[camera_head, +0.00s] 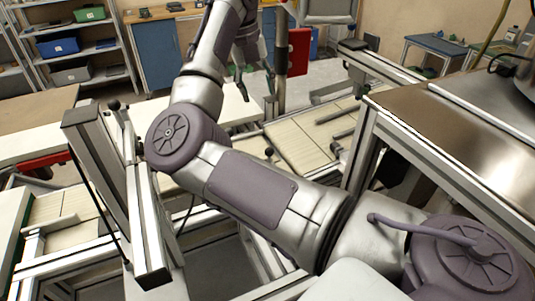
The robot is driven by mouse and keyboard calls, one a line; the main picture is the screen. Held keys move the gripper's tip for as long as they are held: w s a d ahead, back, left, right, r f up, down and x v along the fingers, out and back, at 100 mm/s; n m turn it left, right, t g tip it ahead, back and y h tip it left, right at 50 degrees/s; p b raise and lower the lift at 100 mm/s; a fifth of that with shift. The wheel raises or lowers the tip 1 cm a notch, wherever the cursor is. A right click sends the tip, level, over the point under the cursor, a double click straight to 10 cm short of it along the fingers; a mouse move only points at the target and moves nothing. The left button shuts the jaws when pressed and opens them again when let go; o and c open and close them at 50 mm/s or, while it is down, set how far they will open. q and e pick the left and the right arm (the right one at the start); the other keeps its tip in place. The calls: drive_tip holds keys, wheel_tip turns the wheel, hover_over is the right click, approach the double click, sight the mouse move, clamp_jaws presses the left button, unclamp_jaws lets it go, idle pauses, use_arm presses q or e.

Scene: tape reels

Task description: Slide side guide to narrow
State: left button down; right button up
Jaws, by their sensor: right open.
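My right arm crosses the middle of the head view from the lower right. Its gripper (258,92) is at the upper middle, small, pointing down with its fingers apart and nothing seen between them. Beyond and below it is a slatted conveyor bed (295,145) with short grey bars lying along it. One bar (336,115) may be a side guide, but I cannot tell for sure. The gripper looks apart from these bars. Another slatted section (75,235) with a pale bar (50,223) shows at the lower left. My arm hides much of the conveyor between. My left gripper is out of view.
A metal-topped frame (450,140) stands at the right. An upright aluminium frame (148,225) rises at the left of my arm. A red panel (299,52) on a dark post is close right of the gripper. Shelves with bins (70,45) and a blue cabinet (157,52) stand behind.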

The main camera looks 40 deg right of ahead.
drive_tip(key=d+f, duration=0.1)
drive_tip(key=f, duration=0.5)
drive_tip(key=f+b, duration=0.1)
drive_tip(key=f, duration=0.5)
drive_tip(key=s+d+f+b, duration=0.1)
drive_tip(key=f, duration=0.6)
drive_tip(key=shift+d, duration=0.3)
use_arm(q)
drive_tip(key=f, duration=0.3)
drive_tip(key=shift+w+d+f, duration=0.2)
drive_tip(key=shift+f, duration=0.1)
use_arm(e)
clamp_jaws()
